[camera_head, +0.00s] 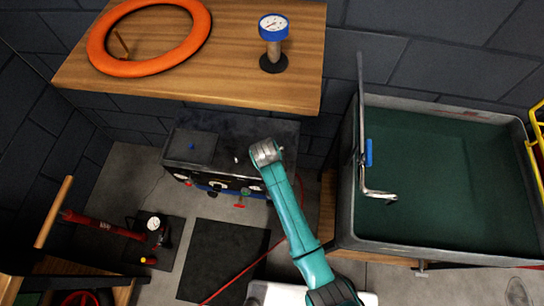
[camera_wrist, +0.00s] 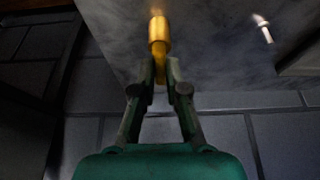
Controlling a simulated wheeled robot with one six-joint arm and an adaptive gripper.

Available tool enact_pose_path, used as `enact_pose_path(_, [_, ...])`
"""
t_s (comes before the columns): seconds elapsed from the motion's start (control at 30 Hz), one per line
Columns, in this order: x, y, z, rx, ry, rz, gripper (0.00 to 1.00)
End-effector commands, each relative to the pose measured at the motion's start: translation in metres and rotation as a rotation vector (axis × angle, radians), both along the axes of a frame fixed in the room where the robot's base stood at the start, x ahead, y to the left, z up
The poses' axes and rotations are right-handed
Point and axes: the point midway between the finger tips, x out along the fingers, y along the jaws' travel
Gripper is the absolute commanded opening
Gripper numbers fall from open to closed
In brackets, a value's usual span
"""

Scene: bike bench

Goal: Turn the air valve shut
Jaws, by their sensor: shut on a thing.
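A brass, rounded cylinder piece (camera_wrist: 158,35), which looks like the valve's handle or stem, stands against a grey mottled surface in the wrist view. My gripper (camera_wrist: 160,70) is closed on its lower end, one dark finger on each side. The fingertips hide that end. In the head view my arm reaches over the dark bench unit (camera_head: 262,130), and its wrist hides the gripper and the brass piece. I cannot tell how far the valve is turned.
A wooden shelf (camera_head: 225,75) with an orange ring (camera_head: 97,58) and a gauge on a stand (camera_head: 273,47) is behind. A green-lined basin (camera_head: 440,170) with a tap is at right. A red pump (camera_head: 100,226) lies at left. A dark mat (camera_head: 222,262) lies on the floor.

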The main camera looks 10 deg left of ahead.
Motion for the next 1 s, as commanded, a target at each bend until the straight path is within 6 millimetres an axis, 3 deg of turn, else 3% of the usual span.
enact_pose_path(0.1, [0.0,-0.002,-0.001,-0.003,0.001,-0.002,0.0])
enact_pose_path(0.13, [0.0,-0.002,-0.001,-0.003,0.001,-0.002,0.15])
enact_pose_path(0.23, [0.0,-0.002,-0.001,-0.003,0.001,-0.002,0.38])
enact_pose_path(0.67, [-0.003,0.0,0.008,-0.001,-0.001,0.0,0.38])
enact_pose_path(1.0, [-0.027,-0.001,0.067,0.001,-0.002,-0.001,0.38])
